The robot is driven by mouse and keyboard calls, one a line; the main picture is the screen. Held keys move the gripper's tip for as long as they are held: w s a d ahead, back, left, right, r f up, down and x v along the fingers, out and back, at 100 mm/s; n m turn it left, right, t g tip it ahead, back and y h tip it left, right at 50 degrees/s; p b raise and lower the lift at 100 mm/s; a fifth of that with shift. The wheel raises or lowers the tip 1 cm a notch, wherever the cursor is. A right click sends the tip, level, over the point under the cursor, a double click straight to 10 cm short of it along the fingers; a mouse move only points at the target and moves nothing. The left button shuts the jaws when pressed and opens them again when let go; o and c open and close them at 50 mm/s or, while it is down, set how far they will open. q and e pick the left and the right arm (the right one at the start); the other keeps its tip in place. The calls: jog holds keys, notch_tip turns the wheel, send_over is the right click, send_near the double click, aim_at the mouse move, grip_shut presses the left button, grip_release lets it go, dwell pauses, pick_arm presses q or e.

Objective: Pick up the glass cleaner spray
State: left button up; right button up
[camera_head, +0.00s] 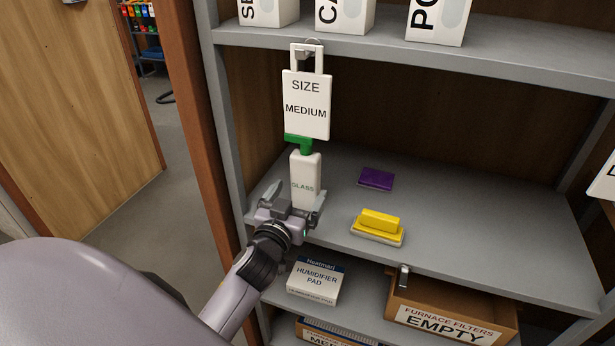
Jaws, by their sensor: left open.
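The glass cleaner spray (304,178) stands upright on the middle shelf, at its left front. My left gripper (294,199) is open at the lower part of the bottle. One finger shows to the left of the bottle and the other at its lower right. I cannot tell whether the fingers touch it. My right gripper is not in view.
A yellow brush or sponge (379,222) and a purple item (376,179) lie right of the bottle on the grey shelf (460,225). Below are a humidifier pad box (316,280) and an EMPTY furnace filters box (450,315). White boxes (437,20) stand above.

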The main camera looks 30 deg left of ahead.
aim_at(303, 184)
pick_arm(q)
jog(key=x, duration=0.5)
jog(key=shift+r+p, duration=0.3)
jog(key=shift+r, duration=0.1)
jog(key=c, duration=0.7)
